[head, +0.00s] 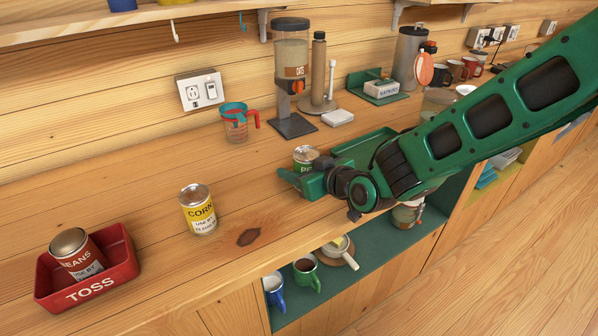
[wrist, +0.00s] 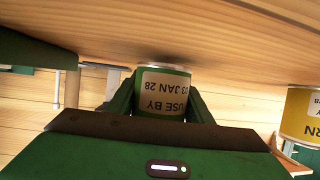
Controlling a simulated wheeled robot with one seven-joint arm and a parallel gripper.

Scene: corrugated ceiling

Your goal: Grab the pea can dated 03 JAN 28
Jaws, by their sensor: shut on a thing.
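A green pea can (head: 306,155) with a silver lid stands upright on the wooden counter in the head view, its lower part hidden behind my gripper (head: 304,176). In the wrist view the can (wrist: 163,88) appears upside down, with a pale label reading "USE BY" and what looks like "03 JAN 28". The two green fingers of my gripper (wrist: 160,104) press on either side of it, shut on the can. The can seems to touch the counter; any small gap is too fine to tell.
A yellow corn can (head: 198,210) stands to the left on the counter (head: 140,190). A red TOSS tray (head: 118,262) holds a tilted beans can (head: 76,254). A green tray (head: 362,146), measuring cup (head: 236,122) and oats dispenser (head: 290,80) stand behind. Mugs sit on the shelf below.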

